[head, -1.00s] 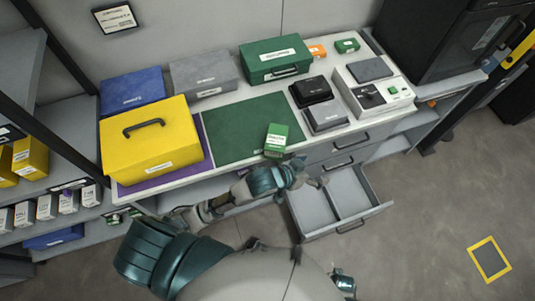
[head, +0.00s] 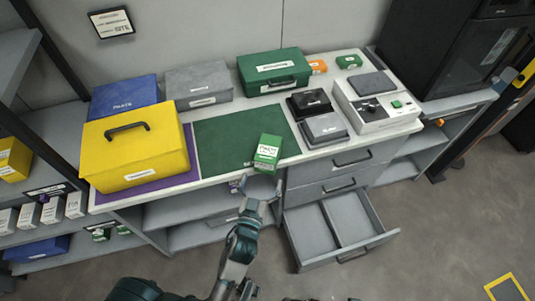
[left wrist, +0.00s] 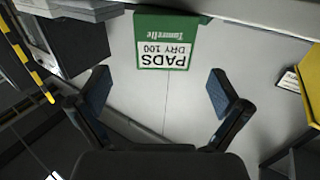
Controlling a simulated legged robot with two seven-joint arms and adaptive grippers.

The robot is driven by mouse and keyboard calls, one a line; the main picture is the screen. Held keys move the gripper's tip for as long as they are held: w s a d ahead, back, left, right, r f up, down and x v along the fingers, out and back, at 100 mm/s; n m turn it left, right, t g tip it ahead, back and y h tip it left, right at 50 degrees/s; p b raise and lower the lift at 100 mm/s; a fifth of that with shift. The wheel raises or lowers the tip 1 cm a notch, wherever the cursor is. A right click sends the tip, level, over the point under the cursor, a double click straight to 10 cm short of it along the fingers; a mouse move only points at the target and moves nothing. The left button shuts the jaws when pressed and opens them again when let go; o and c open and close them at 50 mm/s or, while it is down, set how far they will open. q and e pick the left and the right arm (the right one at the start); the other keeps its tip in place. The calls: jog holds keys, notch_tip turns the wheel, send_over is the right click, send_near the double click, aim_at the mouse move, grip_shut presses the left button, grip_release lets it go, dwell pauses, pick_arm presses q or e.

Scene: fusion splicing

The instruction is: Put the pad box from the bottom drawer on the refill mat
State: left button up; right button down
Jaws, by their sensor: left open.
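The pad box (head: 267,152), green with a white label, stands upright on the front right part of the green mat (head: 225,130). The mat's printed name is mostly hidden by the box. In the left wrist view the pad box (left wrist: 167,42) reads "PADS DRY 100". My left gripper (head: 262,186) is open at the bench's front edge, just in front of the box. In the left wrist view my left gripper's fingers (left wrist: 158,88) are spread wide, with nothing between them and the box beyond their tips. The bottom drawer (head: 342,258) is pulled out and looks empty. My right gripper is not in view.
A yellow case (head: 135,155) stands left of the mat on a purple mat (head: 158,186). Grey (head: 198,85) and green (head: 273,70) cases stand behind. Dark and grey devices (head: 322,128) and a white machine (head: 375,108) stand to the right. Most of the green mat is clear.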

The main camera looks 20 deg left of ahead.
aim_at(267, 167)
pick_arm(q)
jog(key=w, duration=0.3)
jog(key=shift+w+d, duration=0.15)
jog(key=shift+d, duration=0.2)
jog(key=shift+w+a, duration=0.1)
jog(key=shift+w, duration=0.3)
jog(key=shift+w+a, duration=0.2)
jog(key=w, duration=0.1)
jog(key=w+a, duration=0.1)
jog(key=w, duration=0.1)
jog(key=w+f, duration=0.1)
jog(key=shift+w+a+b, duration=0.25)
jog(key=shift+a+b, duration=0.05)
jog(key=shift+a, duration=0.1)
jog(key=shift+w+d, duration=0.1)
jog(key=shift+w, duration=0.15)
jog(key=shift+d+r, duration=0.15)
jog(key=shift+d, duration=0.4)
jog(key=c, duration=0.6)
jog(key=shift+a, duration=0.3)
jog(key=c, duration=0.7)
jog(key=shift+a, duration=0.2)
jog(key=shift+c, duration=0.4)
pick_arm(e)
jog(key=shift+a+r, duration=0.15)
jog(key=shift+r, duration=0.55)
